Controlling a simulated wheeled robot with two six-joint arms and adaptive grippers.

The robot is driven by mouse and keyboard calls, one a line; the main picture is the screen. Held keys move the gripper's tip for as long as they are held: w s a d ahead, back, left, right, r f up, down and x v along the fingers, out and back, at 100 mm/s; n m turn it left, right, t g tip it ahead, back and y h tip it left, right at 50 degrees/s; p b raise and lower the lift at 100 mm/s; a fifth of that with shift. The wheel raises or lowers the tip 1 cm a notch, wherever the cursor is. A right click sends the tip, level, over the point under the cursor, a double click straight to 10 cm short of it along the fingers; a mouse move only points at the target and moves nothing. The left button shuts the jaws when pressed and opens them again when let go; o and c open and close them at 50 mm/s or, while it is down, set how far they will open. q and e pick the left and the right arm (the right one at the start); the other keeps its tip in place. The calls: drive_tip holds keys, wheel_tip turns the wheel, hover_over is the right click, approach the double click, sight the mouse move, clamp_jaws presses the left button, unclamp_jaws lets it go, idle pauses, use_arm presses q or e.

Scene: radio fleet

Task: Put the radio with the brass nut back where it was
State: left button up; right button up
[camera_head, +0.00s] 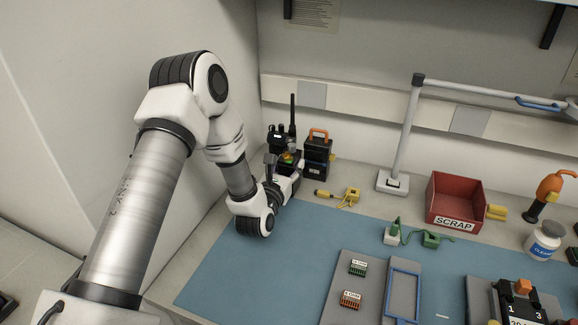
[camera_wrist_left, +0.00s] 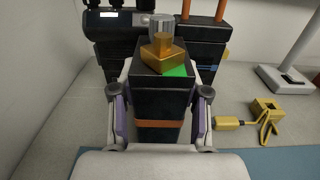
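The radio with the brass nut (camera_wrist_left: 160,50) is a black block with an orange band and a green patch on top. In the left wrist view its body (camera_wrist_left: 158,100) stands upright between my left gripper's fingers (camera_wrist_left: 159,115), whose purple pads lie close to its two sides. I cannot tell whether they press on it. In the head view its green and brass top (camera_head: 288,158) shows just beyond my left gripper (camera_head: 279,178), in front of dark equipment at the back left. Its base is largely hidden. My right gripper is not in view.
A black unit with an orange handle (camera_head: 318,146) stands close on the right. A yellow tool (camera_head: 349,196), a lamp post (camera_head: 404,140), a red SCRAP bin (camera_head: 455,200) and a white bottle (camera_head: 544,240) are farther right. The blue mat (camera_head: 240,270) has clear room at left.

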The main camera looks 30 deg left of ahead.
use_arm(q)
drive_tip(key=o, duration=0.3)
drive_tip(key=shift+o, duration=0.2)
drive_tip(key=shift+s+r, duration=0.15)
drive_tip(key=shift+r, duration=0.05)
drive_tip(key=shift+r, duration=0.1)
drive_tip(key=shift+r+p, duration=0.45)
drive_tip(key=shift+p, duration=0.4)
drive_tip(key=shift+s+d+f+b, duration=0.2)
drive_tip(key=shift+s+f+b, duration=0.25)
drive_tip(key=shift+s+b, duration=0.15)
drive_tip(key=b+v, duration=0.2)
drive_tip(key=v, duration=0.8)
drive_tip(key=shift+s+d+r, duration=0.15)
drive_tip(key=shift+s+r, duration=0.05)
drive_tip(key=shift+s, duration=0.1)
